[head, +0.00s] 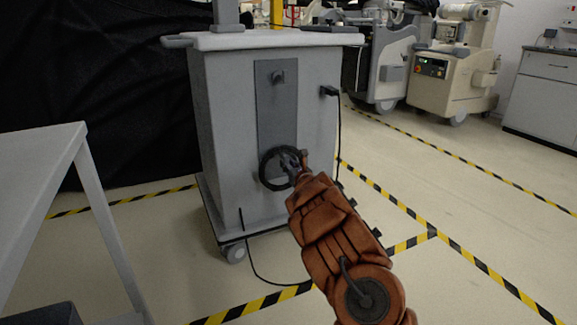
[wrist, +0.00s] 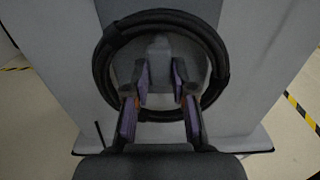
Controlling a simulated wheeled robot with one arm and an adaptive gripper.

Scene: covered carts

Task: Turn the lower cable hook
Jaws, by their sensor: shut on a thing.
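A grey cart (head: 225,120) stands in the middle of the head view, with a darker vertical plate (head: 268,115) on its face. An upper hook (head: 278,77) sticks out near the top of the plate. A coil of black cable (head: 264,170) hangs lower on the plate; it also fills the wrist view as a ring (wrist: 104,62). The lower cable hook (wrist: 160,52) is grey and lies inside the ring. My gripper (head: 291,160) reaches into the coil from the front. In the wrist view my gripper's fingers (wrist: 160,82) are on either side of the hook, shut on it.
A black plug and cord (head: 330,92) hang at the cart's right edge, and cord lies on the floor. A light table (head: 40,155) stands at the left. Yellow-black tape (head: 430,233) marks the floor. Open floor lies to the right.

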